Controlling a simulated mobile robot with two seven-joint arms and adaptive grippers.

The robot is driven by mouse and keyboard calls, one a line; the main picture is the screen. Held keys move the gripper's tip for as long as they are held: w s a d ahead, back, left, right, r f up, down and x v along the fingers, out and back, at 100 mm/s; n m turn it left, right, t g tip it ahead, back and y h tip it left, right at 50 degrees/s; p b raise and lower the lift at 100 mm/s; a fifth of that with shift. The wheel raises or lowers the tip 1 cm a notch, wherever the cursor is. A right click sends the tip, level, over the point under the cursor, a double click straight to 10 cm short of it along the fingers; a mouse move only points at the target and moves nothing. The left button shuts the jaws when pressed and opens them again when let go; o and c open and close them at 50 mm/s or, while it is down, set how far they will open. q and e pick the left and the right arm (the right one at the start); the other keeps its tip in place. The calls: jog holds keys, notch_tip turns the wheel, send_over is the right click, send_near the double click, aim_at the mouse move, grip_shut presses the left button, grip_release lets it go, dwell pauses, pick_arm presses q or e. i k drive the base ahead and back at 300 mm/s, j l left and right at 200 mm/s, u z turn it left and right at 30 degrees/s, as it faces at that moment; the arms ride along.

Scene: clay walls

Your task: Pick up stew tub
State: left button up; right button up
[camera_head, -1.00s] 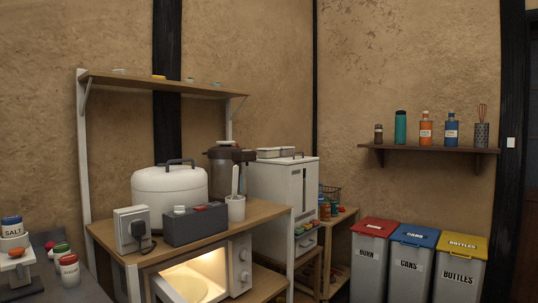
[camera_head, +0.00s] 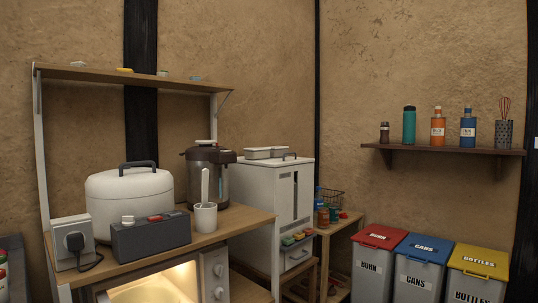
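I cannot make out a thing clearly marked as the stew tub. Two shallow pale containers, a left one (camera_head: 257,154) and a right one (camera_head: 279,151), sit on top of the tall white cabinet (camera_head: 262,190); I see no readable label on them. Several small lidded things, among them a yellow-topped one (camera_head: 124,70), stand on the upper wooden shelf (camera_head: 100,77), seen from low down and mostly hidden by its board. Neither of my grippers is in view.
A white rice cooker (camera_head: 130,200), a grey box (camera_head: 150,237), a white cup (camera_head: 205,218) and a dark-topped dispenser (camera_head: 213,170) crowd the wooden counter (camera_head: 240,223). A lit microwave (camera_head: 215,276) is below. Labelled bins (camera_head: 415,270) stand right, under a wall shelf (camera_head: 440,149).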

aim_at(260, 152)
jog(key=i+l, duration=0.35)
jog(key=l, duration=0.15)
jog(key=i+l, duration=0.35)
jog(key=l, duration=0.15)
